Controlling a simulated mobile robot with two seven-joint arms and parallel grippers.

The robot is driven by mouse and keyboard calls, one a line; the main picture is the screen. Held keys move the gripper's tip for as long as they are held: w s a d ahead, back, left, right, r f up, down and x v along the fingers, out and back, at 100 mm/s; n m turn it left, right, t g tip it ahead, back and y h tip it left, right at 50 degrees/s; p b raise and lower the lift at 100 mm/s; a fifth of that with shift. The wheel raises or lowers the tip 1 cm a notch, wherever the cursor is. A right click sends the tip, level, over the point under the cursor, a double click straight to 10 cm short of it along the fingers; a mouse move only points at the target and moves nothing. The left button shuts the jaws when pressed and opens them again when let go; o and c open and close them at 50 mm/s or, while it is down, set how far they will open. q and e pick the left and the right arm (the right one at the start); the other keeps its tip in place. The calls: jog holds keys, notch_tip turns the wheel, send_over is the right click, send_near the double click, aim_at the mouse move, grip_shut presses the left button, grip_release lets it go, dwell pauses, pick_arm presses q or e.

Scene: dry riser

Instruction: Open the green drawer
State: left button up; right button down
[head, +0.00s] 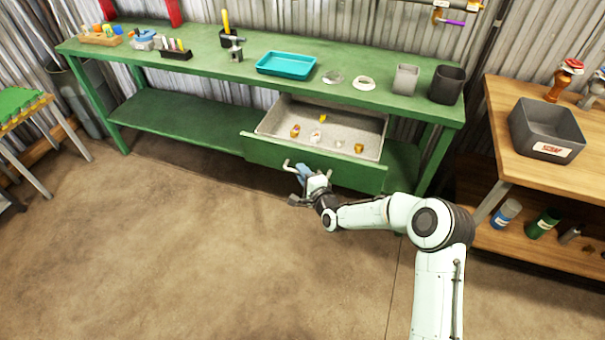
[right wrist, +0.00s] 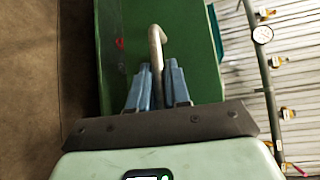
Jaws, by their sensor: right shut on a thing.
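The green drawer (head: 347,178) under the green workbench is pulled out, and its grey inside shows with a few small yellow, orange and white items in it. My right gripper (head: 299,172) is at the left part of the drawer front. In the right wrist view the blue fingers of my right gripper (right wrist: 157,75) are shut on the metal drawer handle (right wrist: 157,38). In the head view the handle is partly hidden by the gripper. My left gripper is not in view.
On the green workbench (head: 190,58) stand a teal tray (head: 286,65), a dark cup (head: 447,85), a grey cup (head: 405,79) and small tools. A wooden table (head: 510,120) with a grey bin (head: 546,130) stands at the right. The floor in front is clear.

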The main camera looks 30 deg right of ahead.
jog(key=shift+d, duration=0.1)
jog(key=c, duration=1.2)
grip_release()
pick_arm(q)
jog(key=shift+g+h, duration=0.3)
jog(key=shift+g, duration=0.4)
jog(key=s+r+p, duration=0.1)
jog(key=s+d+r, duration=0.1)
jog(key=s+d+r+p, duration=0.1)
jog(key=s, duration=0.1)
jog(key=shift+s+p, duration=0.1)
jog(key=shift+p, duration=0.25)
pick_arm(e)
jog(key=s+a+r, duration=0.1)
jog(key=s+r, duration=0.1)
jog(key=s, duration=1.1)
jog(key=shift+s, duration=0.15)
jog(key=shift+f, duration=0.1)
